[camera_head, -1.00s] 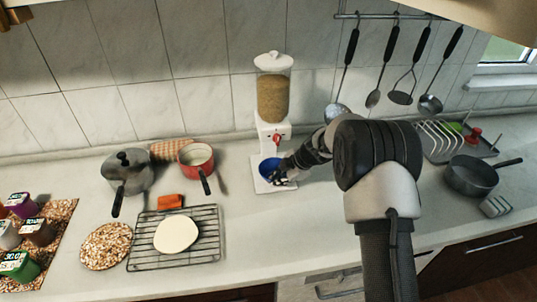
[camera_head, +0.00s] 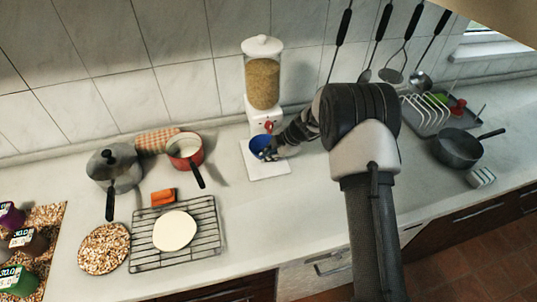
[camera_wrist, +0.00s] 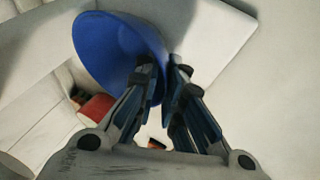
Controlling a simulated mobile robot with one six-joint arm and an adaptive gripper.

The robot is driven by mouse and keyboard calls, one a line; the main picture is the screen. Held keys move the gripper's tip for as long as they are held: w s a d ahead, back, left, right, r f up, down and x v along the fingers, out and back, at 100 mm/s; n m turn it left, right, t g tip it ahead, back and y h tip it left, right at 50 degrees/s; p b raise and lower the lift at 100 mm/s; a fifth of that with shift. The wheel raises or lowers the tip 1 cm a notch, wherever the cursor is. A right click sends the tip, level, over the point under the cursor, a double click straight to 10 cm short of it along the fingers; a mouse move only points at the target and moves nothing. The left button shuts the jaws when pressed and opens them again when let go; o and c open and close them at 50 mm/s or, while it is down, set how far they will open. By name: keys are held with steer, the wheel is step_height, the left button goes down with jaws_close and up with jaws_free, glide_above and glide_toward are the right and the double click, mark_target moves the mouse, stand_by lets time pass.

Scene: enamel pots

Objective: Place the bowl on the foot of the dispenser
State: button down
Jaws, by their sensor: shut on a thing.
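The blue bowl (camera_head: 262,146) is at the white foot (camera_head: 268,171) of the dispenser (camera_head: 263,85), below its red knob. My gripper (camera_head: 276,151) comes in from the right and is shut on the bowl's rim. In the wrist view the bowl (camera_wrist: 115,52) looks tilted, and one finger of my gripper (camera_wrist: 163,88) overlaps its edge. The pale foot (camera_wrist: 215,40) shows behind it. I cannot tell whether the bowl's underside touches the foot.
To the left are a red pan (camera_head: 186,152), a grey pot (camera_head: 116,168), and a wire rack (camera_head: 200,243) with a white disc. A dark pan (camera_head: 456,148) and a dish rack (camera_head: 440,113) are at the right. Utensils hang at the back. Counter in front of the foot is clear.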

steer(key=shift+f, duration=0.15)
steer(key=c, duration=1.7)
jaws_free()
